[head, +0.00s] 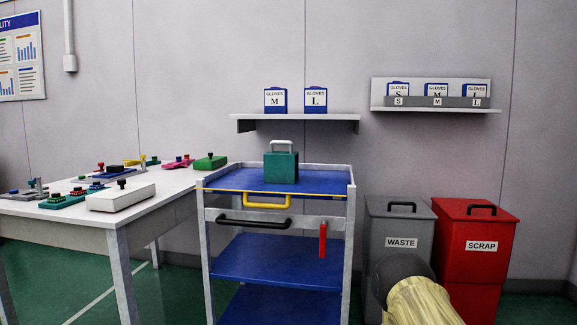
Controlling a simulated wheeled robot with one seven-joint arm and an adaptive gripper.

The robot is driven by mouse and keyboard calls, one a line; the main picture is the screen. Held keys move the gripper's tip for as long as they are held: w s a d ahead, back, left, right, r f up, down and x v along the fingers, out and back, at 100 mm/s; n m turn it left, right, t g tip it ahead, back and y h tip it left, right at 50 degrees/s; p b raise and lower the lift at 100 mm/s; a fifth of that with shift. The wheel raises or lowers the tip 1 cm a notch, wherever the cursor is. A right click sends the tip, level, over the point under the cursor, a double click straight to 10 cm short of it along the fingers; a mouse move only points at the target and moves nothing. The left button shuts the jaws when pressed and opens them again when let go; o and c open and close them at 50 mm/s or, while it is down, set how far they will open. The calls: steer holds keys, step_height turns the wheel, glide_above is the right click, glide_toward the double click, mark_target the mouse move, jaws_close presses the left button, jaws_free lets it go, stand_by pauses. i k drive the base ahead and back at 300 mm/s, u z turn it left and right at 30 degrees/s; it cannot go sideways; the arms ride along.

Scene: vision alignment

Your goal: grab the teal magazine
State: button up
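A teal box (281,167) with a pale grey handle on top stands upright on the blue top shelf of a cart (235,180). It looks like the teal magazine, and nothing blocks it from view. My gripper is not in view. Part of my arm, dark grey with a yellowish cover, shows at the bottom right, well right of and lower than the teal box.
The cart has yellow and black front handles and a red hanging piece (323,240). A white table (170,190) with several fixtures stands left. Grey waste (401,225) and red scrap (482,215) bins stand right. A wall shelf (297,118) with glove boxes is behind the cart.

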mark_target(279, 167)
steer(key=u, duration=0.1)
steer(key=k, duration=0.35)
steer(key=z, duration=0.7)
steer(key=i, duration=1.25)
steer(key=u, duration=0.75)
